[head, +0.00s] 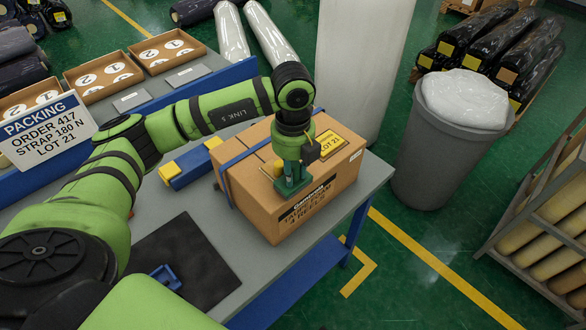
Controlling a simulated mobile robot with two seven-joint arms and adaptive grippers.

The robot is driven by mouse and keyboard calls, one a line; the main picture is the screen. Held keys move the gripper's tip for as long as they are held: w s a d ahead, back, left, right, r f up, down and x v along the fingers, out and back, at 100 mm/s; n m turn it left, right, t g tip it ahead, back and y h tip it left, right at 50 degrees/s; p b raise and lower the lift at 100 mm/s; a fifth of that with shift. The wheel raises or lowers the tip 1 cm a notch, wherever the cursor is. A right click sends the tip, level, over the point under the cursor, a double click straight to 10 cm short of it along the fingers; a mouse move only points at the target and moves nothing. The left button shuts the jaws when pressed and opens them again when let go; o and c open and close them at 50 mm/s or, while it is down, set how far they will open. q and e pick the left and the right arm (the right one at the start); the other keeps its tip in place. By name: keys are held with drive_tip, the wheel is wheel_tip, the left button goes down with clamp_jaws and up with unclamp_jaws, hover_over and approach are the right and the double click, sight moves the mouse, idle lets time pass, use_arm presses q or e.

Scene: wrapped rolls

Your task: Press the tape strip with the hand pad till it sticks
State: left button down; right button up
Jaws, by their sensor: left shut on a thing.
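A brown cardboard carton (250,203) sits on the grey bench top, with a blue strap around its left part and a yellow LOT 21 label on top. My left gripper (292,168) points down over the near edge of the carton's top. It is shut on a green hand pad (291,187), whose flat base is at that edge; I cannot tell whether it touches the carton. I cannot make out the tape strip clearly; the pad and gripper cover part of the carton there. My right gripper is not in view.
A blue and yellow tool (186,168) lies left of the carton on the bench (372,178). A dark mat (180,262) with a small blue object is nearer. Trays of numbered discs (103,73) stand behind. A grey bin (450,135) stands on the floor at right.

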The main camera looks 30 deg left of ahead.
use_arm(q)
drive_tip(key=shift+s, duration=0.1)
idle(0.4)
drive_tip(key=shift+r+p, duration=0.55)
drive_tip(key=shift+r, duration=0.15)
drive_tip(key=shift+r+p, duration=1.6)
drive_tip(key=shift+r, duration=1.15)
